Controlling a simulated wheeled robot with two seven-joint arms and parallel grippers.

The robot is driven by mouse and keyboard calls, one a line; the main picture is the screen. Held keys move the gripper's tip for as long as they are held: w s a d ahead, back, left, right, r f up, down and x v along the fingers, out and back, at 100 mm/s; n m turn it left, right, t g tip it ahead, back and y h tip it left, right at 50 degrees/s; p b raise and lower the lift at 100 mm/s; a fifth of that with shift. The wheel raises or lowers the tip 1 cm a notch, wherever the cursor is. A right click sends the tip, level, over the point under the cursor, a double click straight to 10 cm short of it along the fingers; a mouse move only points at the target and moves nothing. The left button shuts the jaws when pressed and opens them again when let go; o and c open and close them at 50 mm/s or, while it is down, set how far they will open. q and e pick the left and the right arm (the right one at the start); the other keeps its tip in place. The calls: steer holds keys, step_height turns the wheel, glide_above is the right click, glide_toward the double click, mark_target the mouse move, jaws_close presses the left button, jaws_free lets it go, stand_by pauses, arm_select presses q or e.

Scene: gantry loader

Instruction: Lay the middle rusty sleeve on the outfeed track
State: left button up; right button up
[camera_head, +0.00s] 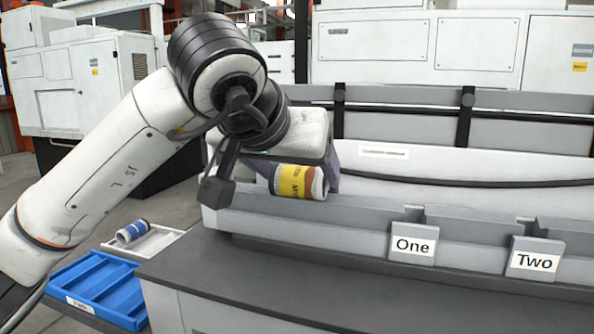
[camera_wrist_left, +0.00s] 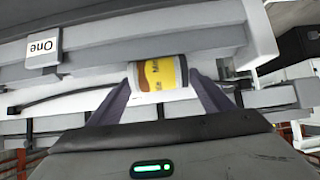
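My left gripper (camera_head: 298,178) is shut on a sleeve (camera_head: 291,182) with a yellow and brown label and a pale end. In the left wrist view the same sleeve (camera_wrist_left: 158,76) lies crosswise between the two dark fingertips of the left gripper (camera_wrist_left: 158,88). It hangs near the left end of a long grey track (camera_head: 350,220); whether it touches the track I cannot tell. No rust shows on it. Another sleeve (camera_head: 131,232), white and blue, lies in a low white tray (camera_head: 172,238) at lower left. My right gripper is out of view.
Grey plates marked One (camera_head: 412,245) and Two (camera_head: 533,260) stand on the track's front. A blue tray (camera_head: 100,290) sits beside the white tray. The dark bench top (camera_head: 215,265) in front is clear. White machine cabinets (camera_head: 420,45) stand behind.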

arm_select(q)
steer(key=shift+o, duration=1.1)
steer(key=shift+f, duration=0.1)
steer(key=s+a+r+p, duration=0.2)
steer(key=s+r+p, duration=0.3)
steer(key=s+r, duration=0.3)
step_height(320, 180, up, 4)
steer(key=shift+a+r, duration=0.1)
steer(key=shift+a, duration=0.2)
